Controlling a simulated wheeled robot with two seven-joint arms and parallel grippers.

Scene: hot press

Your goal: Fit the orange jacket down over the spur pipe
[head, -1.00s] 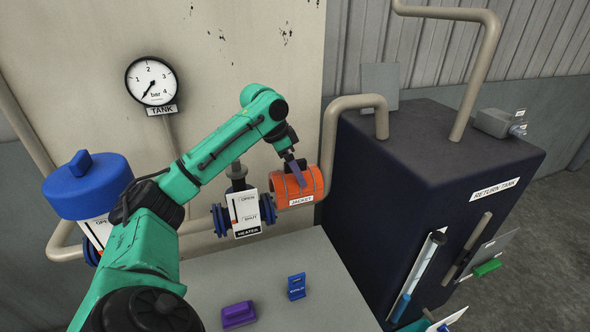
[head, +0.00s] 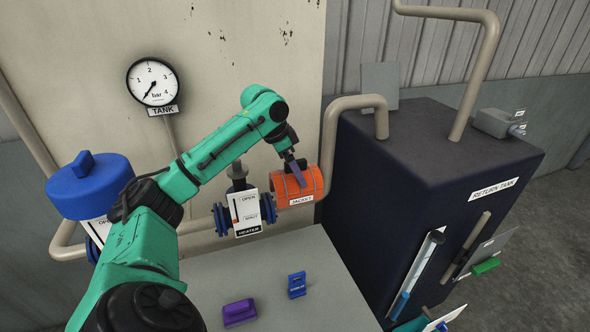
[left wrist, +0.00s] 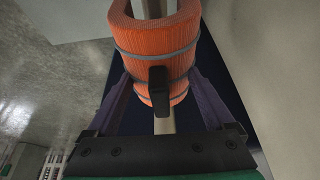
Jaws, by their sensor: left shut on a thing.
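The orange jacket (head: 298,187), a ribbed sleeve with grey bands and a JACKET label, sits around the beige pipe (head: 328,150) just right of the HEATER valve. In the left wrist view the jacket (left wrist: 155,40) fills the upper middle, with the pipe showing through its open end and below it. My left gripper (head: 297,172) is at the jacket from above. In the left wrist view its purple fingers (left wrist: 158,95) stand on both sides of the jacket's black handle, shut on the jacket. My right gripper is not in view.
The HEATER valve (head: 246,212) with blue flanges adjoins the jacket on the left. The dark return tank (head: 430,160) stands close on the right. A grey table (head: 265,270) below holds a purple block (head: 239,313) and a blue tag (head: 297,286). A TANK gauge (head: 152,82) hangs behind.

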